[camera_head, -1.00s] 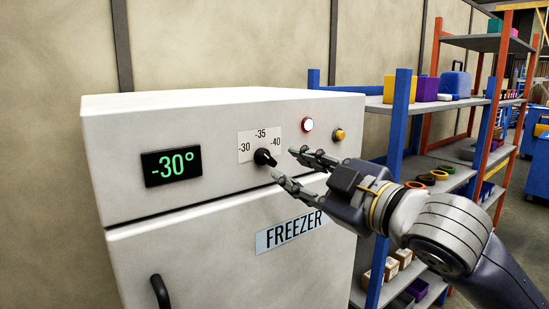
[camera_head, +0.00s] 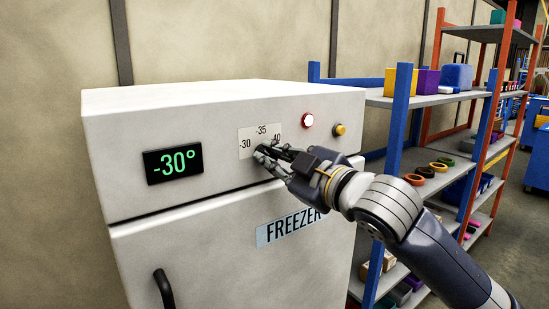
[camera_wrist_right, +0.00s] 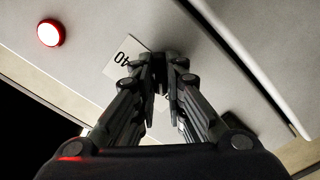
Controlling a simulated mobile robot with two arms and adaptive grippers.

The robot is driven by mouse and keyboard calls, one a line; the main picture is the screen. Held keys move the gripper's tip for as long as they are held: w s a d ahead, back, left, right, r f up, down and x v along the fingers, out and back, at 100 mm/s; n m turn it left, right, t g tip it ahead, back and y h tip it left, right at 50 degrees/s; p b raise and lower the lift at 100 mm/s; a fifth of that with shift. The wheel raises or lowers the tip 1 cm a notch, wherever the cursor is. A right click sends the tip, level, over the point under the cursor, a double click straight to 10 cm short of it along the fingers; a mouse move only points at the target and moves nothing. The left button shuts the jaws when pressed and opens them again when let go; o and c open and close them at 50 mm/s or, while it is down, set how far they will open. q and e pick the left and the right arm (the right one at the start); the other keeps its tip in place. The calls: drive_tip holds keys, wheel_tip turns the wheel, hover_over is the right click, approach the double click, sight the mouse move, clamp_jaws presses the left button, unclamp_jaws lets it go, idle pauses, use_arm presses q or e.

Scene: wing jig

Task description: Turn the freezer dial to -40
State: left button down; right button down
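The white freezer (camera_head: 230,205) fills the left and middle of the head view. Its display (camera_head: 174,164) reads -30° in green. The scale plate (camera_head: 259,135) shows -30, -35 and -40; the -40 is partly covered by the fingers. My right gripper (camera_head: 264,153) is at the plate, its fingers close together over the dial. In the right wrist view, the black dial (camera_wrist_right: 161,58) sits between the fingertips, which appear to be closed on it. The dial's pointer is hidden, so its angle cannot be read. My left gripper is not in view.
A red-ringed white light (camera_head: 307,120) and a yellow button (camera_head: 340,129) are on the panel right of the dial. The freezer's dark handle (camera_head: 163,288) is lower left. Blue and orange shelving (camera_head: 415,100) with bins stands at right.

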drive_tip(key=shift+m, duration=0.3)
drive_tip(key=m+p, duration=0.3)
drive_tip(key=m, duration=0.1)
drive_tip(key=shift+r+m, duration=0.1)
drive_tip(key=shift+m, duration=0.2)
drive_tip(key=m+p, duration=0.3)
drive_tip(key=shift+m, duration=0.4)
drive_tip(key=m+p, duration=0.5)
drive_tip(key=m, duration=0.1)
drive_tip(key=shift+r+p, duration=0.1)
drive_tip(key=shift+p, duration=0.25)
drive_tip(key=shift+f+m+p, duration=0.2)
drive_tip(key=shift+m+p, duration=1.15)
drive_tip(key=shift+m, duration=0.15)
drive_tip(key=c, duration=1.6)
unclamp_jaws()
drive_tip(key=shift+c, duration=0.2)
